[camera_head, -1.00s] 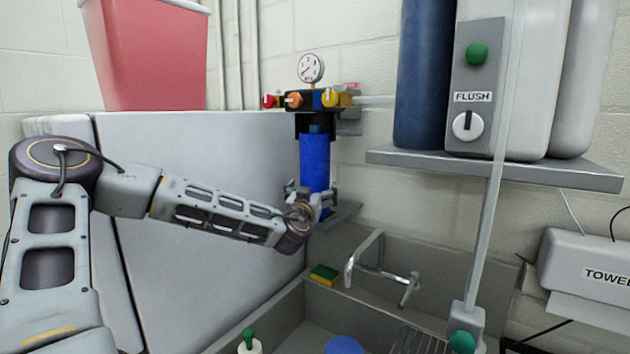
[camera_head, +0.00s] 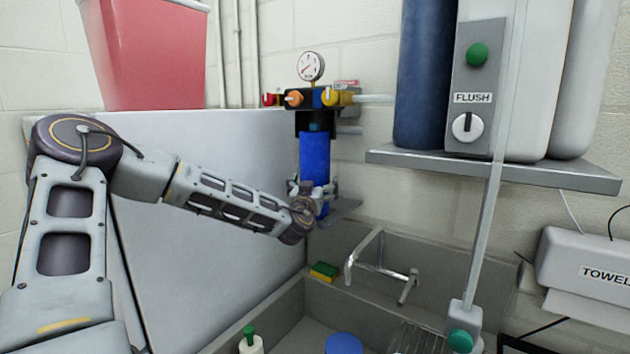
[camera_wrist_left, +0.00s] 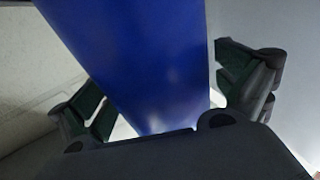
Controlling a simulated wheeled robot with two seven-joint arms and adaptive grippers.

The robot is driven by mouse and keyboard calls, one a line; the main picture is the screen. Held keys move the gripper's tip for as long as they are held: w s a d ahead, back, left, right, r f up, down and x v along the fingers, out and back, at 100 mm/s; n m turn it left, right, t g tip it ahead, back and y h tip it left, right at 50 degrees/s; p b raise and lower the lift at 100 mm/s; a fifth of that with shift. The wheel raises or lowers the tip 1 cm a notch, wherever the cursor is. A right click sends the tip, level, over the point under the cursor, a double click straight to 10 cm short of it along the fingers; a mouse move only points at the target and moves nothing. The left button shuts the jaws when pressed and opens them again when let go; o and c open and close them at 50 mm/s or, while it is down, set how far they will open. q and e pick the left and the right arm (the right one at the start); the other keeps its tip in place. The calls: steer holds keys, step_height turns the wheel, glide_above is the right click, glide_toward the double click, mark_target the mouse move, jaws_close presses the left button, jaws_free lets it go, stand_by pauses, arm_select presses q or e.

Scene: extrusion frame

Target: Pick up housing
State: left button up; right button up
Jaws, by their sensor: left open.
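The housing is a blue upright cylinder (camera_head: 315,162) under a black cap and valve manifold at the back wall. It fills the middle of the left wrist view (camera_wrist_left: 140,60). My left gripper (camera_head: 316,190) is at the lower part of the housing, reaching in from the left. In the left wrist view the open fingers (camera_wrist_left: 165,95) stand one on each side of the blue cylinder, with a visible gap on the right side; whether the left finger touches cannot be told. The housing's bottom end is partly hidden by the gripper. My right gripper is not in view.
A pressure gauge (camera_head: 311,66) and coloured valves (camera_head: 293,98) sit above the housing. A metal sink (camera_head: 290,312) with a faucet (camera_head: 375,262) and sponge (camera_head: 324,271) lies below right. A shelf (camera_head: 560,174) with tanks is at right. A red bin (camera_head: 150,55) stands behind my arm.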

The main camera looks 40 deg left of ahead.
mark_target(303, 178)
arm_select(q)
steer(key=shift+c, duration=0.4)
steer(key=shift+r, duration=0.1)
steer(key=c, duration=1.3)
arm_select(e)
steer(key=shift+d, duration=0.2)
arm_select(q)
steer(key=shift+r, duration=0.2)
steer(key=shift+c, duration=0.2)
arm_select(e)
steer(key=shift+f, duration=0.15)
